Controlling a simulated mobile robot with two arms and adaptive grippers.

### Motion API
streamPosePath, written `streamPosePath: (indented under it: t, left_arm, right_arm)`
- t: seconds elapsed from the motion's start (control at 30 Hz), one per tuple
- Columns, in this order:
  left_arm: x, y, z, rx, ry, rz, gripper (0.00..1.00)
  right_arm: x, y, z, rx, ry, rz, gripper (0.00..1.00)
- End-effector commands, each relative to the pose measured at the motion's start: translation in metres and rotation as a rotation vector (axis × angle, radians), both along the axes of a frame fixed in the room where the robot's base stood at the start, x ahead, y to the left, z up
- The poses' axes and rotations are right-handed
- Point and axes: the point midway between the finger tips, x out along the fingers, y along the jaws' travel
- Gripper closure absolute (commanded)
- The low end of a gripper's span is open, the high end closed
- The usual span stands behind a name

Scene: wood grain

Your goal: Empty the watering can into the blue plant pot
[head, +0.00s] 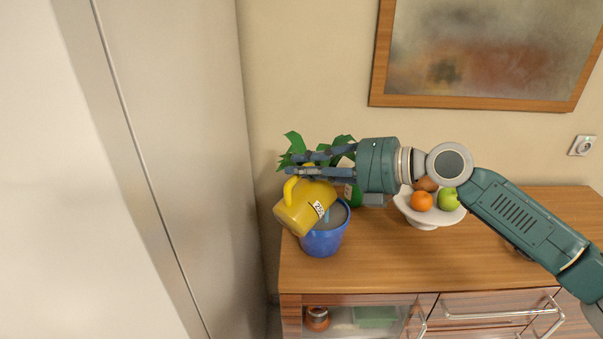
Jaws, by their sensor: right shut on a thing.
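The yellow watering can (299,209) is tilted in the air over the left side of the blue plant pot (322,243). Grey contents and a small blue streak show inside the pot beside the can; I cannot tell clearly whether the streak is water. My left gripper is not in view.
A green plant (292,147) stands behind my gripper. A white bowl (424,217) with fruit stands to the right on the cabinet top (390,265). A tall pale panel (190,150) rises close on the left.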

Motion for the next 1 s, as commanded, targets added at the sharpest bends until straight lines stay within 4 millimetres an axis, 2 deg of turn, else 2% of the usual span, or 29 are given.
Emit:
streamPosePath:
  t: [0.3, 0.7, 1.0]
  left_arm:
    - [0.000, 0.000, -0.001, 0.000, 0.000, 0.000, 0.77]
    - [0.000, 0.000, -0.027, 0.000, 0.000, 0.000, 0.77]
    - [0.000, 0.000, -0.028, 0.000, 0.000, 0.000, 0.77]
  right_arm:
    - [0.000, 0.000, 0.001, 0.002, -0.001, 0.000, 1.00]
    - [0.013, -0.011, 0.006, 0.068, 0.071, -0.001, 1.00]
    - [0.015, -0.013, 0.010, 0.082, 0.087, 0.000, 1.00]
